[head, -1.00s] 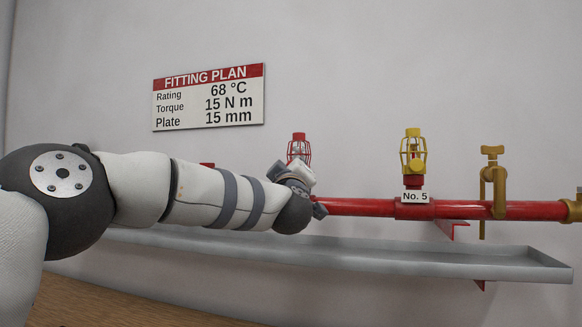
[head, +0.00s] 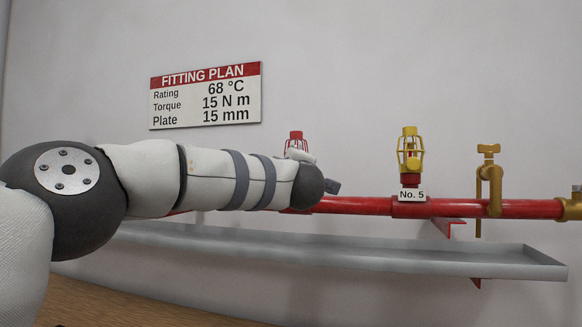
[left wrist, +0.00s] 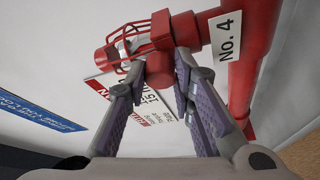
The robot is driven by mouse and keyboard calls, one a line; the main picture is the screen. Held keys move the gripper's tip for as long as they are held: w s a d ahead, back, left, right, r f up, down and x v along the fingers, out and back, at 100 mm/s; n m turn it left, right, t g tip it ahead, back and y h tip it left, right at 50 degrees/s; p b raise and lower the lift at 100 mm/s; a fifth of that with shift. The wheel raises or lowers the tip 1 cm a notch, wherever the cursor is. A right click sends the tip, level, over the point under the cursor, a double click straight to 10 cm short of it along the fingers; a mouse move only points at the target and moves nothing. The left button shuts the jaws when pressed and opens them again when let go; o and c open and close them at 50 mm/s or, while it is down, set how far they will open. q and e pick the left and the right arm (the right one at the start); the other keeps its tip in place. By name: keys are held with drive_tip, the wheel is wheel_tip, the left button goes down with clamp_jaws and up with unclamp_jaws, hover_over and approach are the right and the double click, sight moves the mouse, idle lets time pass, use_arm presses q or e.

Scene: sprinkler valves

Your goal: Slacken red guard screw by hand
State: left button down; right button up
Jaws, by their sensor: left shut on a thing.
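The red guard screw (left wrist: 159,70) is a round red knob at the side of the red wire guard (left wrist: 128,42), in the upper middle of the left wrist view. My left gripper (left wrist: 158,78) has its two fingertips against opposite sides of the screw and is shut on it. The "No. 4" tag (left wrist: 229,34) sits just right of the guard. In the head view the top of the red guard (head: 296,138) shows above my left forearm, which hides the screw and most of the gripper. My right gripper is not in view.
A red pipe (head: 350,206) runs along the wall with a grey tray (head: 400,262) below it. A fitting plan sign (head: 205,97) hangs at upper left.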

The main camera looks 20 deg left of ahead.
use_arm(q)
drive_tip(key=c, duration=1.4)
unclamp_jaws()
drive_tip(key=shift+o, duration=0.2)
drive_tip(key=v, duration=1.2)
